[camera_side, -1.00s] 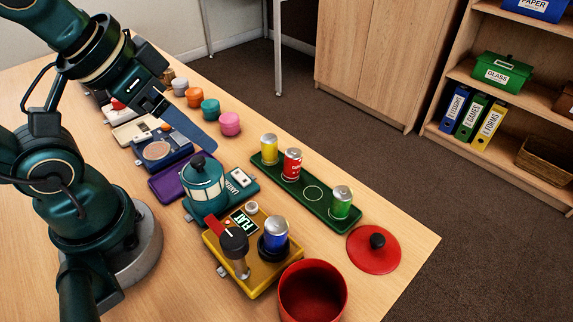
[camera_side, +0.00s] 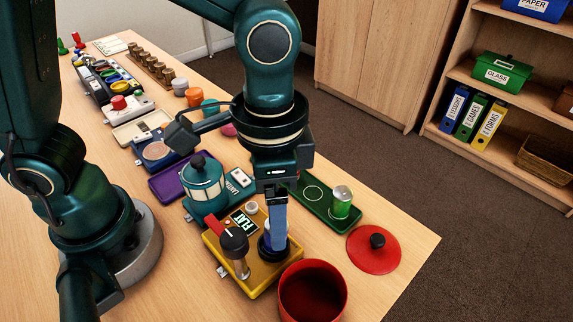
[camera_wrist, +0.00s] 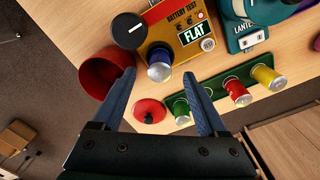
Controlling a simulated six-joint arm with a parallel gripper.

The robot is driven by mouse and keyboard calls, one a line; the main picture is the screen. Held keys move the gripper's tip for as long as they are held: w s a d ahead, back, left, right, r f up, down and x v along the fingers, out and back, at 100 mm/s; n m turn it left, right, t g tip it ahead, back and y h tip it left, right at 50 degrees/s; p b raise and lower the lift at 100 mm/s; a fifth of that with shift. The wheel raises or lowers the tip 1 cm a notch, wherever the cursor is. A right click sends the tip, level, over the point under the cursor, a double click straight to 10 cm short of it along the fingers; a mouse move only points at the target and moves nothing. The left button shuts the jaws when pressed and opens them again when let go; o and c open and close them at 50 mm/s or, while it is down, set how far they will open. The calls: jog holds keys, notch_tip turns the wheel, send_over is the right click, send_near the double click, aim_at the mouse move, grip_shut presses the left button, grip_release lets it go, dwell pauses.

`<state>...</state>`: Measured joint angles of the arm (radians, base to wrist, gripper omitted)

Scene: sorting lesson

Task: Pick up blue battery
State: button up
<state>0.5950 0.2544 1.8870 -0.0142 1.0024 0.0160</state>
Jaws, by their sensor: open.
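The blue battery (camera_wrist: 159,66) stands in the black round holder (camera_side: 263,248) on the yellow battery tester (camera_side: 217,240). Its silver end faces the wrist camera. My gripper (camera_wrist: 158,77) is open and empty, fingers pointing down over the battery. In the wrist view the battery shows between the two fingertips, with a gap to each. In the side view a blue finger of my gripper (camera_side: 278,240) covers most of the battery, so contact cannot be told. The tester's display (camera_wrist: 196,33) reads FLAT.
A black knob (camera_side: 234,241) stands close to the left of the holder. A red pot (camera_side: 335,296) is in front, and its red lid (camera_side: 365,262) lies to the right. A green tray (camera_side: 318,210) holds several cans behind. A teal lantern (camera_side: 203,190) is at left.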

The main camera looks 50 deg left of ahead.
jog(key=shift+f, duration=2.35)
grip_shut()
